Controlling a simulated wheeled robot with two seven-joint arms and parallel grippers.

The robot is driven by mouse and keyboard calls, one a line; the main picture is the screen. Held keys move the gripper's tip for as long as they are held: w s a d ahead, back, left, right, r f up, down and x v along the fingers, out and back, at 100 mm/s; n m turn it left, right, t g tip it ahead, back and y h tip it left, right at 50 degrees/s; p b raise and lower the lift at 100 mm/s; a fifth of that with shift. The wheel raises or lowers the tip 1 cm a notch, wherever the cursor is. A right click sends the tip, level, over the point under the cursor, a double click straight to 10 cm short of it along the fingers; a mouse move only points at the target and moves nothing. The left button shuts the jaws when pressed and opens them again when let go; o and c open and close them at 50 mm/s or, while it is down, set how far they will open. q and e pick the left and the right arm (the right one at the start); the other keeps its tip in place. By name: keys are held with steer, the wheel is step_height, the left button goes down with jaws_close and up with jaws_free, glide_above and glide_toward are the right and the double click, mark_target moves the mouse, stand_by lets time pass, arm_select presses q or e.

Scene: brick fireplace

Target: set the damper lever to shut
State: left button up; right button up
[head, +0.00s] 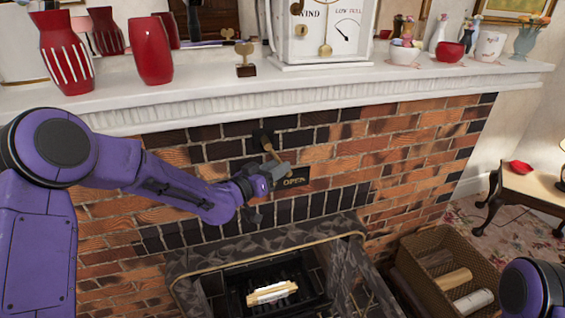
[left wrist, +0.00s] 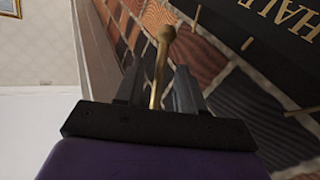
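The damper lever (head: 267,145) is a thin brass rod on a dark pivot in the brick face, slanting down and right toward a dark plate marked OPEN (head: 293,181). My left gripper (head: 272,186) is at the lever's lower end, just left of that plate. In the left wrist view the brass lever (left wrist: 161,65) with its round knob stands between my two grey fingers (left wrist: 158,88). The fingers are apart, with narrow gaps seen beside the rod. Another dark plate (left wrist: 275,35) with gold letters, partly cut off, shows at upper right. My right gripper is out of view.
A white mantel shelf (head: 200,105) with red vases (head: 151,50), a clock-like box (head: 322,35) and small ornaments juts out above. The firebox surround (head: 265,258) is below. A wicker log basket (head: 425,245) stands at lower right. The brick right of the plate is clear.

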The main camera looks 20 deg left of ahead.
arm_select(q)
steer(key=shift+x, duration=1.25)
jaws_close()
